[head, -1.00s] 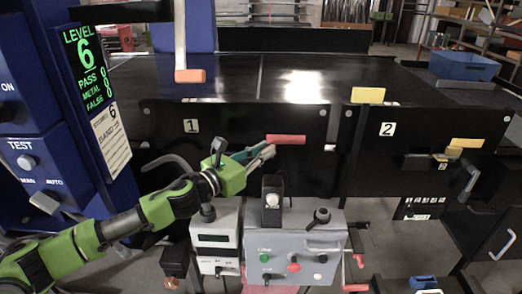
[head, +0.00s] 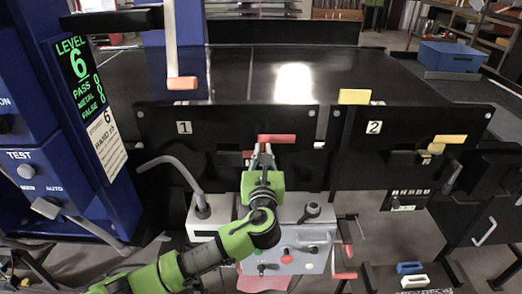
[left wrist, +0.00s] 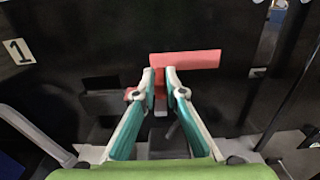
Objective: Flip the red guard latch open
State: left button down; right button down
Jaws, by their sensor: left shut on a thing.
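The red guard latch (head: 278,138) is on the black front panel marked 1, near its right end. Its red bar (left wrist: 192,60) lies level across the left wrist view, with a red part running down from its left end. My left gripper (head: 263,152) points straight at the panel. In the left wrist view its fingertips (left wrist: 159,76) are shut on the red part just below the bar's left end. The fingers hide some of that part. My right gripper is not in view.
A bent grey tube (head: 183,172) rises left of my left arm. The grey control box (head: 311,235) with buttons and a knob stands below the latch. Panel 2 with a yellow latch (head: 448,139) is to the right. A blue tester cabinet (head: 40,145) stands at left.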

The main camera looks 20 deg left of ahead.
pick_arm(q)
jog(key=shift+y, duration=0.3)
jog(key=shift+r, duration=0.1)
jog(key=c, duration=2.4)
grip_release()
jog(key=shift+o, duration=0.2)
jog(key=shift+w, duration=0.1)
jog(key=v, duration=1.2)
jog(key=shift+d, duration=0.1)
